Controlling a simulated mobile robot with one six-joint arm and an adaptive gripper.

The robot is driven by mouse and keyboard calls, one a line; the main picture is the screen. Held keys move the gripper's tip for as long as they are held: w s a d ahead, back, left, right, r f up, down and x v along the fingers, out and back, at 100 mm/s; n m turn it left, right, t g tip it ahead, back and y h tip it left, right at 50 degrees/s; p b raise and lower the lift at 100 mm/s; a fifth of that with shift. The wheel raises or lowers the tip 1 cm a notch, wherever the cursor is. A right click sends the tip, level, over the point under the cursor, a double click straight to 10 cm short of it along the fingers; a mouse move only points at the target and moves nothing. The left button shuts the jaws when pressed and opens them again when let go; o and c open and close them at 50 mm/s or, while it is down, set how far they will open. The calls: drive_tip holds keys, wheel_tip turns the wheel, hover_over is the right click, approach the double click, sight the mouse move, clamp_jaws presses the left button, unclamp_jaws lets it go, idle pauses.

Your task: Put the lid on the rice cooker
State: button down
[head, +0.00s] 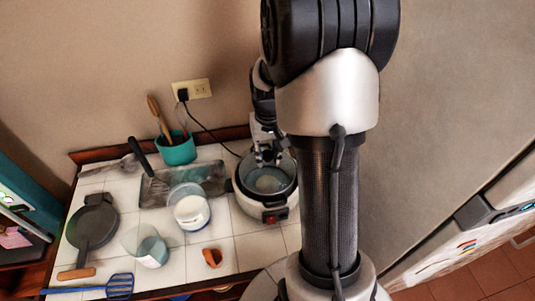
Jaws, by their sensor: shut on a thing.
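The rice cooker (249,207) is white with a red switch on its front and stands on the tiled counter, partly hidden on the right by my arm. A see-through, dark-rimmed round lid (278,187) appears at the cooker's mouth, with something pale showing below it. My gripper (268,160) points down over the cooker's mouth and is shut on the lid, seemingly at its top. The fingertips are small and dark here. I cannot tell whether the lid rests on the rim or hangs just above it.
Left of the cooker are a white-filled container (191,213), a clear cup (149,249), a metal tray (160,188) and a dark pan (95,226). A teal utensil pot (177,153) stands behind. A small orange-brown object (212,257) lies in front. The cooker's cord runs to a wall outlet (200,89).

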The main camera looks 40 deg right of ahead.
sight(268, 156)
drive_tip(key=shift+f+b, duration=0.4)
drive_tip(key=shift+f, duration=0.15)
drive_tip(key=c, duration=1.2)
unclamp_jaws()
wheel_tip(268, 156, up, 13)
drive_tip(key=p, duration=0.3)
drive_tip(key=s+a+r+n+t, duration=0.1)
drive_tip(key=s+a+r, duration=0.2)
drive_tip(key=a+r, duration=0.25)
drive_tip(key=s+a+r+n+t, duration=0.1)
drive_tip(key=s+a, duration=0.3)
drive_tip(key=s+a+r+n+t, duration=0.1)
drive_tip(key=s+a, duration=0.4)
drive_tip(key=s+a+r+n+t, duration=0.1)
drive_tip(key=s+a+n, duration=0.1)
drive_tip(key=s+a, duration=0.3)
drive_tip(key=shift+s+a, duration=0.15)
